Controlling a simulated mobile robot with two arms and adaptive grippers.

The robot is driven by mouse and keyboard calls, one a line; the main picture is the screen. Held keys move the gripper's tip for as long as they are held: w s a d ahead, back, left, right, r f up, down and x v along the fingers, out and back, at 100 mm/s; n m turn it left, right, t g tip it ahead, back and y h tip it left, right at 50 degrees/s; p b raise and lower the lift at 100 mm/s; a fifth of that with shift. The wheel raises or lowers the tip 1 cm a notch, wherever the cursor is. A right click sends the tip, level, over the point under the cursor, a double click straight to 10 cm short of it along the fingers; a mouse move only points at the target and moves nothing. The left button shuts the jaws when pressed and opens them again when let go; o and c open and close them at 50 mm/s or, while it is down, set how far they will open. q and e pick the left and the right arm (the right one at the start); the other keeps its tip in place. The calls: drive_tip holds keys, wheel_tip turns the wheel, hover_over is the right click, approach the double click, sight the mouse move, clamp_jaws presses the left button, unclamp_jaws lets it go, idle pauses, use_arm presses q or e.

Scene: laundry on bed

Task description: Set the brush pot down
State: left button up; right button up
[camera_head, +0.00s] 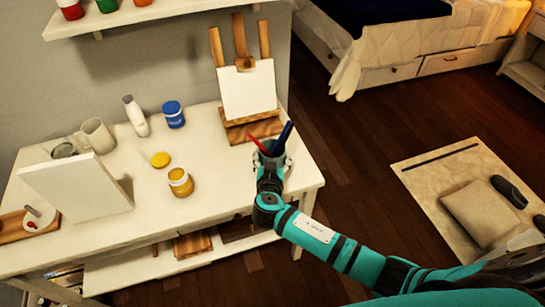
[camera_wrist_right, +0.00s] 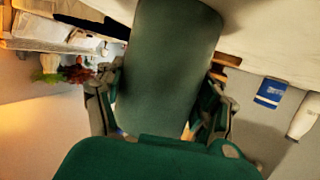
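The brush pot (camera_head: 271,153) is a dark grey-green cylinder with a red brush and blue brushes sticking out of its top. It is at the right end of the white table (camera_head: 225,205), in front of the small easel. My right gripper (camera_head: 270,166) is around it. In the right wrist view the pot (camera_wrist_right: 172,65) fills the space between the two fingers (camera_wrist_right: 158,105), which close on its sides. The gripper hides the pot's base, so I cannot tell whether it touches the tabletop. My left gripper is in neither view.
The easel with a blank canvas (camera_head: 247,92) stands just behind the pot. A blue jar (camera_head: 173,114), a white bottle (camera_head: 136,115), a yellow paint jar (camera_head: 180,182) and its lid (camera_head: 160,159) stand left. A tilted white canvas (camera_head: 75,187) is farther left. The front middle tabletop is clear.

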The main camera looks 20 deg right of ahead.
drive_tip(key=o, duration=0.4)
drive_tip(key=shift+b+v, duration=0.65)
drive_tip(key=shift+v, duration=5.4)
drive_tip(key=shift+d, duration=0.1)
